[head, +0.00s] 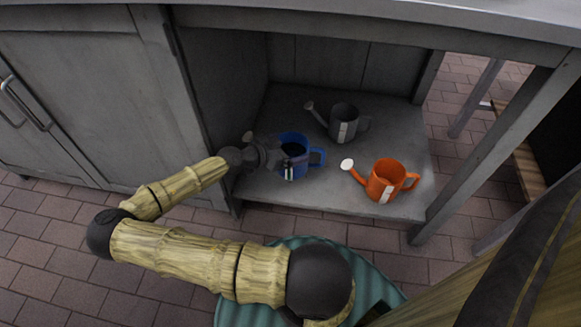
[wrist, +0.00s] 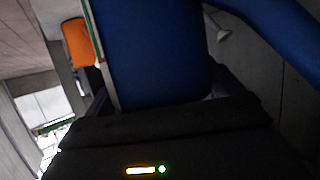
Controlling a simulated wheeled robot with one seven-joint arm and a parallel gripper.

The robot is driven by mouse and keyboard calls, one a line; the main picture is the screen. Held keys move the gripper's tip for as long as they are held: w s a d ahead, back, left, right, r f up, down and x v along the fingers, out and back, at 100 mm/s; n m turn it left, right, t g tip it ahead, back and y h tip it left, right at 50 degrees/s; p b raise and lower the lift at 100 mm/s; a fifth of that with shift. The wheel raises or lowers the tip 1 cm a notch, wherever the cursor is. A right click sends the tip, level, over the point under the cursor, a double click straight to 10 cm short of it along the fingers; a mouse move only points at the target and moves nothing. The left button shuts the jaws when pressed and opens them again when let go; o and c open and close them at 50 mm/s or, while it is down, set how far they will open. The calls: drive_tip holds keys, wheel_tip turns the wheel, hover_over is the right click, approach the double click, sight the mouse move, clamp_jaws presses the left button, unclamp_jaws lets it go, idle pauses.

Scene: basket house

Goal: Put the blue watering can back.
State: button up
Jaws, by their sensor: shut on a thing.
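The blue watering can (head: 292,148) is upright on or just above the left part of the grey shelf (head: 290,196), its handle to the right; I cannot tell if it touches the shelf. My gripper (head: 274,157) is shut on it from the left and hides part of its left side. In the wrist view the blue can (wrist: 155,55) fills the space before my gripper (wrist: 155,97). An orange watering can (head: 384,180) stands to the right on the shelf. A grey watering can (head: 344,122) stands behind, near the back.
The shelf is in an open bay of a grey cabinet, with a side wall (head: 215,85) close on the left and a post (head: 497,140) on the right. A worktop (head: 400,18) hangs over it. Bare shelf shows between the blue and orange cans.

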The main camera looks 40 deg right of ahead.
drive_tip(key=shift+w+f+b, duration=0.1)
drive_tip(key=shift+f+b, duration=0.35)
drive_tip(key=shift+f, duration=0.8)
drive_tip(key=shift+f+b, duration=1.2)
drive_tip(key=shift+f, duration=0.7)
drive_tip(key=shift+f, duration=0.1)
drive_tip(key=o, duration=1.7)
